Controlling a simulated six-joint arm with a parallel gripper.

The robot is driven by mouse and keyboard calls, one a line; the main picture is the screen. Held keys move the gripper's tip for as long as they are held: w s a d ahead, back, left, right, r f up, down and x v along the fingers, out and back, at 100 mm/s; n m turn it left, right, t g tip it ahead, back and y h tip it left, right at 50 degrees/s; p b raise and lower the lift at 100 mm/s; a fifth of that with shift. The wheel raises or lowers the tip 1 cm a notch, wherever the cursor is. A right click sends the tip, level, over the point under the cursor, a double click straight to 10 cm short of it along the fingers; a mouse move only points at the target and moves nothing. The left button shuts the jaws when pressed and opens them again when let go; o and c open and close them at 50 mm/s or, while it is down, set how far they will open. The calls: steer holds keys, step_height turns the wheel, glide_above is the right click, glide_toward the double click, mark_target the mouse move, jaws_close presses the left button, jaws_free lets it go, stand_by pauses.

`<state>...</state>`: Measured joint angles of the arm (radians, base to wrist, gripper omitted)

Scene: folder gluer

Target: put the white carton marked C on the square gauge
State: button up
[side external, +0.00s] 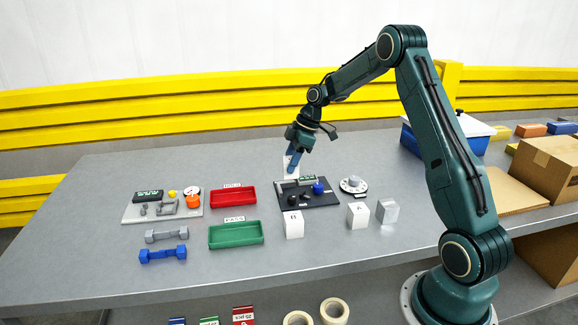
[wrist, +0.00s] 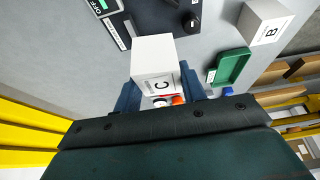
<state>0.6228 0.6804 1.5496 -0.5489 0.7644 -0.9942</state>
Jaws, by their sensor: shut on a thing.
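The white carton marked C (wrist: 155,62) is between the two blue fingers of my gripper (wrist: 160,92) in the wrist view, its letter facing the camera. My gripper (side external: 294,160) is shut on it. In the side view the carton (side external: 289,170) shows only partly beside the fingers, behind the black panel; whether it is clear of the table is hard to tell. A light grey plate with grey L-shaped pieces (side external: 163,206), a dark display, a yellow knob and an orange button lies at the left, apart from the carton; it looks like the square gauge.
A black panel (side external: 322,200) with knobs lies in front of my gripper. White cartons (side external: 293,226) and (side external: 358,216) and a grey block (side external: 387,212) stand nearer. Red (side external: 233,198) and green (side external: 236,235) trays lie between panel and grey plate. A round dial (side external: 354,186) stands right.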

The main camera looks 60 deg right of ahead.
mark_target(290, 178)
steer(key=shift+w+f, duration=0.15)
steer(key=shift+f, duration=0.1)
steer(key=shift+f, duration=2.9)
steer(key=o, duration=1)
steer(key=shift+r, duration=0.2)
steer(key=shift+r, duration=4.85)
